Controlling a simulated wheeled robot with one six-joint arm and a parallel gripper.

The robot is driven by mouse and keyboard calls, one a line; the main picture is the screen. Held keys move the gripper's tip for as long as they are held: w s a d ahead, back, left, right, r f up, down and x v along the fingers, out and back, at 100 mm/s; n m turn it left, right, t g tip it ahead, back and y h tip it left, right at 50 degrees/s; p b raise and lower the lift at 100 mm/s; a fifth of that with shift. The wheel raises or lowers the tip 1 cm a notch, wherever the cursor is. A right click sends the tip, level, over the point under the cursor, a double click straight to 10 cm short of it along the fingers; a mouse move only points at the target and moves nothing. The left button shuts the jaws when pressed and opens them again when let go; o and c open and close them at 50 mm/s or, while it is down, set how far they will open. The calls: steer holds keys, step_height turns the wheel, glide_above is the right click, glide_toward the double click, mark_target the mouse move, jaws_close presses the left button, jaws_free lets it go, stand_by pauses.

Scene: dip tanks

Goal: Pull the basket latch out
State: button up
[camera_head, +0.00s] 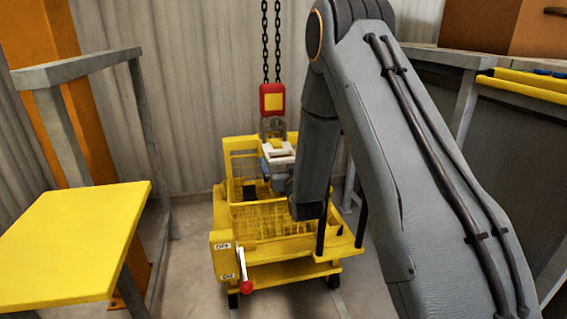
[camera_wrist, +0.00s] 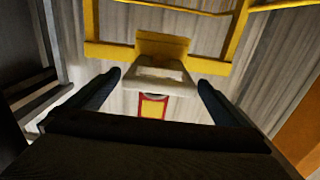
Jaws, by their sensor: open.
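The basket (camera_head: 270,218) is a yellow mesh crate sitting on a yellow wheeled cart. A pale grey-white piece that looks like the basket latch (camera_head: 279,152) is at its raised back frame, just under the hoist hook. In the wrist view the latch (camera_wrist: 158,82) is a pale loop below a yellow block on the yellow frame. My gripper (camera_head: 268,170) is over the basket, largely hidden by my arm in the head view. In the wrist view its dark fingers are apart, one on each side of the latch (camera_wrist: 160,80). I cannot tell whether they touch it.
A red and yellow hoist block (camera_head: 272,98) hangs on two chains (camera_head: 265,40) above the latch. The cart (camera_head: 290,270) carries a lever with a red knob (camera_head: 247,286). A yellow platform (camera_head: 75,240) and grey railing stand at the left. A tank edge with yellow bars (camera_head: 525,85) is at the right.

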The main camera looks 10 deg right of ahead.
steer(key=shift+w, duration=0.15)
steer(key=c, duration=1.4)
steer(key=s+p, duration=0.2)
steer(key=s, duration=0.4)
steer(key=shift+s, duration=0.35)
steer(key=shift+c, duration=0.2)
steer(key=shift+s, duration=0.35)
steer(key=o, duration=1.4)
steer(key=shift+o, duration=0.2)
